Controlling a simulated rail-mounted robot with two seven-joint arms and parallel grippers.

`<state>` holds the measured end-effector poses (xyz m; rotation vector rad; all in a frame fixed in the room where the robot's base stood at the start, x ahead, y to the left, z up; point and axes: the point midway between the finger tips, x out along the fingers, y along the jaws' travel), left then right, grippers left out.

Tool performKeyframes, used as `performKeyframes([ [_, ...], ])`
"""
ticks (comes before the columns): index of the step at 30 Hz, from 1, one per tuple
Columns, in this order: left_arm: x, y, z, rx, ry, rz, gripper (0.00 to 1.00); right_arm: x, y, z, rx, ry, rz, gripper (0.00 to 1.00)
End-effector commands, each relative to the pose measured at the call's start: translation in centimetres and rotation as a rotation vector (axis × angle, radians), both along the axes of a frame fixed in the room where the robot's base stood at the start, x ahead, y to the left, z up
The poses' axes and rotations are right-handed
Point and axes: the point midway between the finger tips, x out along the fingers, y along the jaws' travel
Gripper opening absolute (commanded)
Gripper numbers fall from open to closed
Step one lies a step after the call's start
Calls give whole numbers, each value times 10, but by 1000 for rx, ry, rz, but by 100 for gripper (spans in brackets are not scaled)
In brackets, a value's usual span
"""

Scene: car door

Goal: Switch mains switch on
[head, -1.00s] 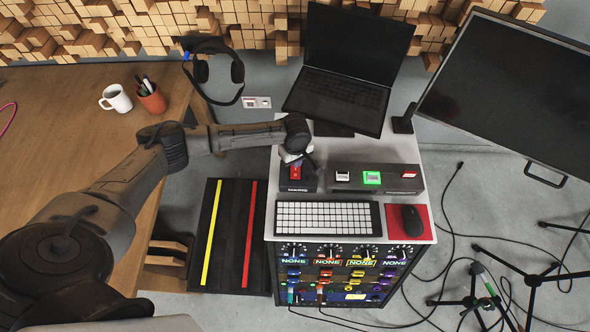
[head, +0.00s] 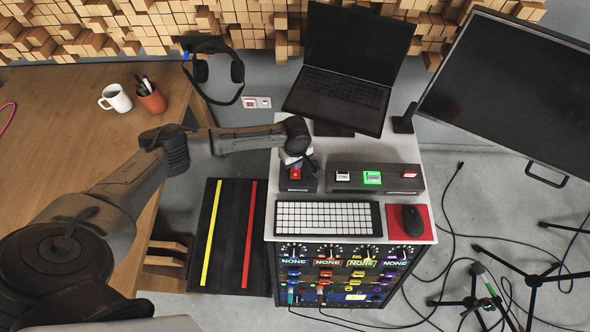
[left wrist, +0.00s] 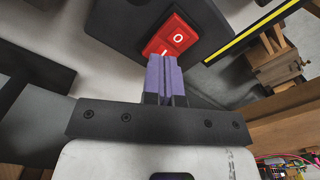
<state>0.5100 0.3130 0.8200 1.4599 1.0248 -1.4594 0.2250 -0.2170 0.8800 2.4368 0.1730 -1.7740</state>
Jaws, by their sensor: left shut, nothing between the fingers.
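The mains switch (head: 295,173) is a red rocker on a small black box (head: 300,186) at the left of the white cabinet top. In the left wrist view the red rocker (left wrist: 174,35) shows an "O" at its upper end and an "I" at its lower end. My left gripper (left wrist: 162,62) is shut and empty, its purple fingers together. Their tips are at the "I" end of the rocker; I cannot tell whether they touch it. In the head view my left gripper (head: 293,157) partly covers the switch. My right gripper is not in view.
A black box with white, green and red buttons (head: 375,178) stands right of the switch. A keyboard (head: 328,218) and a mouse (head: 412,220) lie in front. A laptop (head: 340,95) stands behind. A wooden desk (head: 80,120) is at left.

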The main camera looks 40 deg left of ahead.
Motion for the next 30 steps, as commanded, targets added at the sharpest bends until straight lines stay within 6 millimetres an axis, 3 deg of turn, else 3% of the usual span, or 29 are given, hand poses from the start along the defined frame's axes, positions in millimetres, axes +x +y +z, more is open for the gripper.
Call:
performKeyframes([
  [22, -1, 0, -12, 0, 2, -1, 0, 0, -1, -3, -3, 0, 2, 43],
  [30, 0, 0, -5, -1, 1, -1, 0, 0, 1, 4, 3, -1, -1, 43],
])
